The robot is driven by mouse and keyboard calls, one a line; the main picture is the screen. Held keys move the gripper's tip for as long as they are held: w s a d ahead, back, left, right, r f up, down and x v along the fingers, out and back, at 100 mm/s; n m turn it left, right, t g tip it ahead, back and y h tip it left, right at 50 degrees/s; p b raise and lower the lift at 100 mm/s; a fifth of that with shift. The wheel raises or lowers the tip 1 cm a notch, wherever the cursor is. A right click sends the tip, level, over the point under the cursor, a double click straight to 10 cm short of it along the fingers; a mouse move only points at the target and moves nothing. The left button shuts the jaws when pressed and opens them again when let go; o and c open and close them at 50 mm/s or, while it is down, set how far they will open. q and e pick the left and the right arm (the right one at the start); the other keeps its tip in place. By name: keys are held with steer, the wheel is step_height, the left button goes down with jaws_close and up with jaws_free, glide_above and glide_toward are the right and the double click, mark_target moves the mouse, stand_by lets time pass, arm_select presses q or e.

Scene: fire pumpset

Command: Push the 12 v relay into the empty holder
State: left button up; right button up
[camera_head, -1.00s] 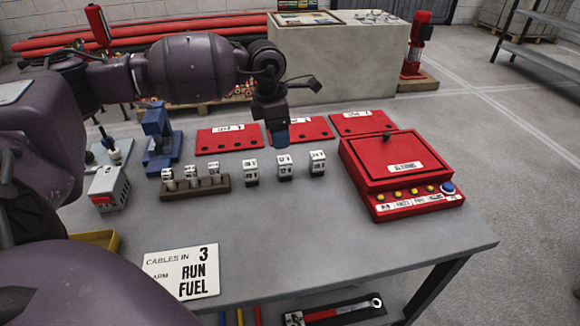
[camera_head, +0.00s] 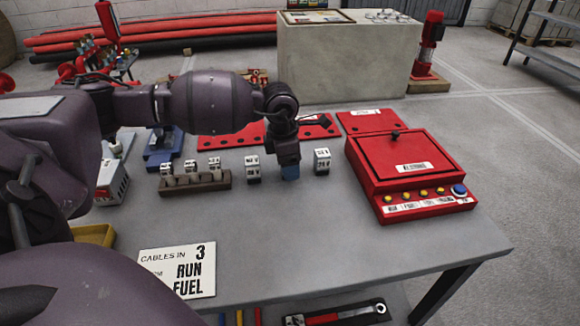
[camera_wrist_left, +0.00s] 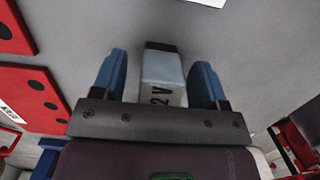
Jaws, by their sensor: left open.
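My left gripper (camera_head: 291,172) points down over the table, in front of the middle of the loose row of white relays. In the left wrist view the open blue fingers (camera_wrist_left: 160,66) stand on either side of a white relay (camera_wrist_left: 163,68) with a dark end. Its visible print reads "2 V", the rest hidden; gaps show beside both fingers. A left relay (camera_head: 253,169) and a right relay (camera_head: 322,161) stand upright beside the gripper in the head view. I cannot make out the empty holder. My right gripper is not in view.
A closed red box (camera_head: 405,155) with yellow buttons stands at right. Red plates (camera_head: 372,121) lie behind the relays. A sign (camera_head: 177,271) lies at front left. The table's front middle is clear.

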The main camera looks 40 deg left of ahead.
arm_select(q)
steer(key=shift+c, duration=0.2)
steer(key=c, duration=1)
